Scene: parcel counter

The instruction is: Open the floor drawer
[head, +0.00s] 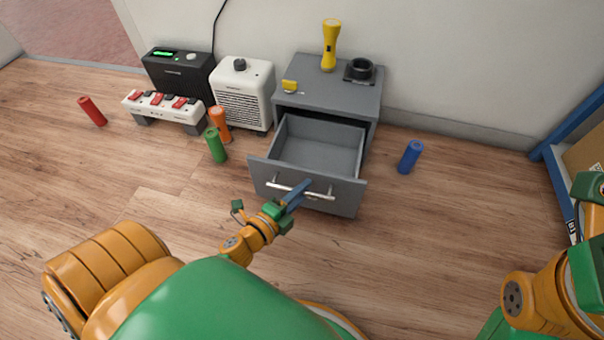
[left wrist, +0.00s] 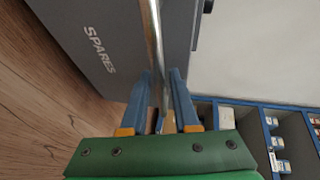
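The grey floor drawer (head: 310,155) is pulled well out of its grey cabinet (head: 330,95) in the head view, and its inside looks empty. Its front (head: 345,200) has a silver bar handle (head: 322,196). My left gripper (head: 300,192) is at this handle. In the left wrist view the handle bar (left wrist: 153,35) runs between the two blue fingers (left wrist: 162,85), which appear shut on it. The drawer front (left wrist: 85,25) bears the word SPARES there. My right arm is at the right edge of the head view; its fingers do not show.
A yellow flashlight (head: 330,45) and a black round object (head: 359,70) stand on the cabinet. A white heater (head: 243,95) and a power strip (head: 165,108) are left of it. Green (head: 215,145), orange (head: 220,125), red (head: 92,111) and blue (head: 410,157) cylinders are on the floor.

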